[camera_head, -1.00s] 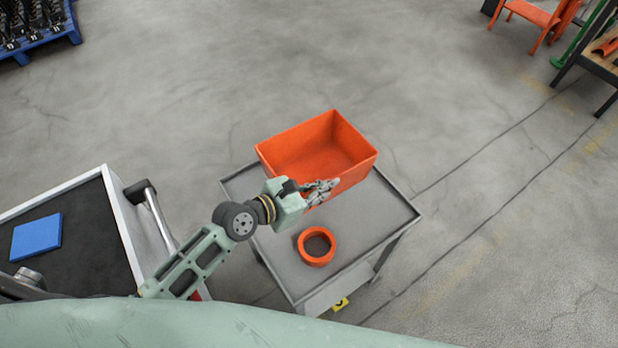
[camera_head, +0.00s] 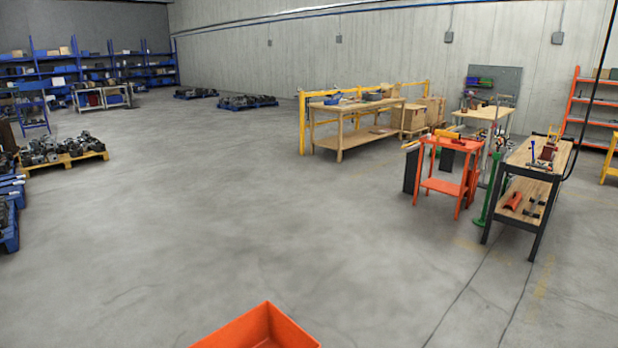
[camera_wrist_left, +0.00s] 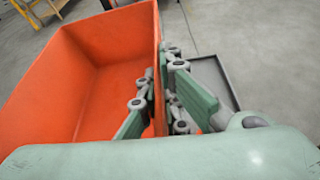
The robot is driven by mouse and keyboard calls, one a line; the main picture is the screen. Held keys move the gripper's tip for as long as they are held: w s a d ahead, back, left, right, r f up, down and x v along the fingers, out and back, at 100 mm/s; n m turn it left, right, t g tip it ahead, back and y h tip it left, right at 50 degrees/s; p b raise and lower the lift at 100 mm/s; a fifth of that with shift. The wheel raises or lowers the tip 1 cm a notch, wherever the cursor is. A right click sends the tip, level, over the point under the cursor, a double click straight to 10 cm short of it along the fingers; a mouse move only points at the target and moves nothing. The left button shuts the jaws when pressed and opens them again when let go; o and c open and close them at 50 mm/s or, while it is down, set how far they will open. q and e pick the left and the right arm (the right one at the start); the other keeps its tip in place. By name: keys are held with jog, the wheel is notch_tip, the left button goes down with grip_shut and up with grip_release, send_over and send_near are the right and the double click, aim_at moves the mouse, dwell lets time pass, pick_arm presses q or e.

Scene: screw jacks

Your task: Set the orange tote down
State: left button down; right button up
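The orange tote (camera_head: 258,330) shows only by its far corner at the bottom edge of the head view. In the left wrist view the open, empty tote (camera_wrist_left: 85,95) fills the left half. My left gripper (camera_wrist_left: 160,88) has one finger inside the tote and the other outside, with the tote's side wall pinched between them. The grey cart top (camera_wrist_left: 208,72) shows beyond the outer finger. Whether the tote's bottom touches the cart is hidden. My right gripper is in neither current view.
Open concrete floor (camera_head: 250,200) lies beyond the tote. An orange stand (camera_head: 440,185) and a black-legged workbench (camera_head: 530,180) stand to the right. A wooden table (camera_head: 350,120) is further back. Pallets of parts (camera_head: 60,150) are at the left.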

pick_arm(q)
jog(key=s+a+r+m+g+h, duration=0.1)
jog(key=s+a+r, duration=0.2)
jog(key=r, duration=0.3)
jog(key=s+a+r+m+g, duration=0.1)
jog(key=s+a+r, duration=0.2)
jog(key=a+r, duration=0.3)
jog(key=shift+s+a+r+h+b, duration=0.15)
jog(key=shift+s+r+h+b, duration=0.15)
jog(key=shift+h, duration=0.1)
